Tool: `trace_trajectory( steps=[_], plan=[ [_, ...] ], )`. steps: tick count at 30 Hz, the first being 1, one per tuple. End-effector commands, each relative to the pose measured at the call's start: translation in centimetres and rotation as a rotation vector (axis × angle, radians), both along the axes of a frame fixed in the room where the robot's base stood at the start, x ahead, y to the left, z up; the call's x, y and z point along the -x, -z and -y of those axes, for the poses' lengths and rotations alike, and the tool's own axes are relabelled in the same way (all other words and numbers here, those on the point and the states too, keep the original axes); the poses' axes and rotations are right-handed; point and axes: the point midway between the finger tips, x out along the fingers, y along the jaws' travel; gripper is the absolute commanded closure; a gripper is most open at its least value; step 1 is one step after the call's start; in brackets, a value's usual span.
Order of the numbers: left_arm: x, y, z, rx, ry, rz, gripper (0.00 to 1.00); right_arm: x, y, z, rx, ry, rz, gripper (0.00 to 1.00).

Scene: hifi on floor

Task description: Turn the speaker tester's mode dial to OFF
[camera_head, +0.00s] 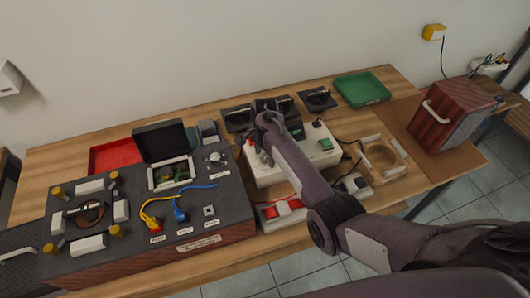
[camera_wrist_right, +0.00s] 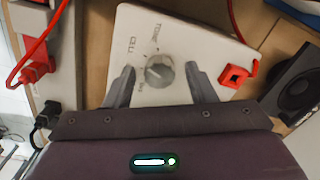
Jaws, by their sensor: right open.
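The speaker tester is a white box (camera_head: 318,150) in the middle of the table in the head view, partly covered by my right arm. In the right wrist view its white top (camera_wrist_right: 205,45) carries a grey round mode dial (camera_wrist_right: 160,71) with printed labels around it, one reading CELL. The dial's exact setting is too small to tell. My right gripper (camera_wrist_right: 159,75) is open, with one finger on each side of the dial and gaps visible between. I cannot tell how high the fingertips are. In the head view the arm hides the dial. My left gripper is out of view.
A dark console (camera_head: 215,240) with cables and an open-lidded box stands left of the tester. A red-sided box (camera_head: 452,115) stands right. A red connector (camera_wrist_right: 236,74) sits near the right finger.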

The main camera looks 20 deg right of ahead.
Motion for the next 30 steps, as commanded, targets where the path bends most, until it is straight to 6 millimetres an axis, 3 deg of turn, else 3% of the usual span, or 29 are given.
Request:
trace_trajectory(
  steps=[4,14,23,30],
  plan=[
    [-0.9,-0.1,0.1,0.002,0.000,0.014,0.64,0.0,0.0,0.0,0.000,0.000,0.001,0.49],
    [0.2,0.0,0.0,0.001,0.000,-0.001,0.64,0.0,0.0,0.0,0.000,0.000,0.001,0.93],
    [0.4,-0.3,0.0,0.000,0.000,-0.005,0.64,-0.1,-0.2,0.0,0.000,-0.033,0.001,0.94],
    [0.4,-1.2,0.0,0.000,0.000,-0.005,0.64,-0.1,-0.3,0.1,0.001,-0.161,0.001,0.94]
  ],
)
